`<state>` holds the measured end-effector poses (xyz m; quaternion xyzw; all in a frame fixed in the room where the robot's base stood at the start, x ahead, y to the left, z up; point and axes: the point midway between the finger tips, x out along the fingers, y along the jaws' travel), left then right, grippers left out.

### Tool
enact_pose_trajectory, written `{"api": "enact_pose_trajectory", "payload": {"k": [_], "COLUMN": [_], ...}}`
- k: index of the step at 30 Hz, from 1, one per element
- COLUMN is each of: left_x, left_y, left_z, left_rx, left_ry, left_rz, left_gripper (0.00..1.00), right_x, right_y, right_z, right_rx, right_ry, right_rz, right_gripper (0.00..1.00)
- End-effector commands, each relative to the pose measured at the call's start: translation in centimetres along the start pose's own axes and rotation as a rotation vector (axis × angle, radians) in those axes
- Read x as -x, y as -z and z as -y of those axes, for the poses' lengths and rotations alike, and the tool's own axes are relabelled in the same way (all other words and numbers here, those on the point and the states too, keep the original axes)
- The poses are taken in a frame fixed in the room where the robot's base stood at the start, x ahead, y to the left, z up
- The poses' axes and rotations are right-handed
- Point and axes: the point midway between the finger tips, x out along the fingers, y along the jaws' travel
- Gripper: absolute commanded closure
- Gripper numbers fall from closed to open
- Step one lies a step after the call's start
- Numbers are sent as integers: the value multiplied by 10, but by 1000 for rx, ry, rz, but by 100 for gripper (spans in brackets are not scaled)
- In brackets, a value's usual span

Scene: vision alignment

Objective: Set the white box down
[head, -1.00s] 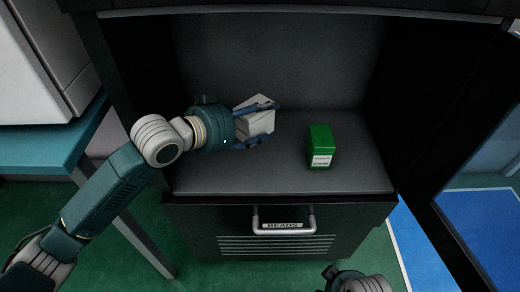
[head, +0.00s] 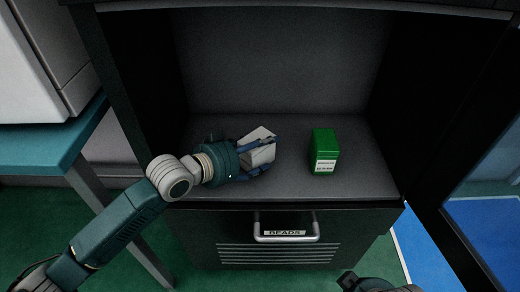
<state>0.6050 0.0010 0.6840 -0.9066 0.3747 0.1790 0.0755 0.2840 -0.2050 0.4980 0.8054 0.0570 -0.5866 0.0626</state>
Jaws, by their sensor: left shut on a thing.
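The white box (head: 262,155) is tilted between the fingers of my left gripper (head: 262,157), inside the dark open cabinet. The gripper is shut on it, low over the cabinet's grey shelf (head: 290,186). I cannot tell whether the box touches the shelf. The fingers hide part of the box. My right gripper (head: 348,281) shows only partly at the bottom edge, away from the cabinet shelf, and its fingers cannot be made out.
A green box (head: 324,150) with a white label stands on the shelf to the right of the white box. Below is a drawer labelled BEADS (head: 285,233). A teal table (head: 40,150) is at the left. The cabinet's open door is at the right.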

Motion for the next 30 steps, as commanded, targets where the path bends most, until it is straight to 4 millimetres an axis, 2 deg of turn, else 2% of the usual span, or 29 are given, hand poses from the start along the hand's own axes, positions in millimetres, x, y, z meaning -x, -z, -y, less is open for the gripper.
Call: {"api": "enact_pose_trajectory", "payload": {"k": [1, 2, 11, 14, 18, 24, 30], "left_x": [-1, 0, 0, 6, 29, 73, 107], "left_y": [-2, -1, 0, 1, 1, 0, 0], "left_z": [0, 0, 0, 0, 1, 1, 1], "left_rx": [1, 1, 0, 0, 0, -1, 0], "left_ry": [0, 0, 0, 1, 1, 1, 1], "left_rz": [1, 1, 0, 1, 3, 4, 3], "left_gripper": [33, 27, 27, 27, 27, 27, 27], "right_x": [0, 0, 0, 1, 1, -35, -54], "right_y": [0, 0, 0, 1, 3, 1, -3], "right_z": [0, 0, 0, 0, 0, 2, 3], "right_rx": [0, 0, 0, 0, 1, 2, 3], "right_ry": [0, 0, 0, 0, 0, 4, 6], "right_rz": [0, 0, 0, -1, -5, 18, 28], "right_gripper": [60, 60, 60, 60, 60, 60, 60]}}
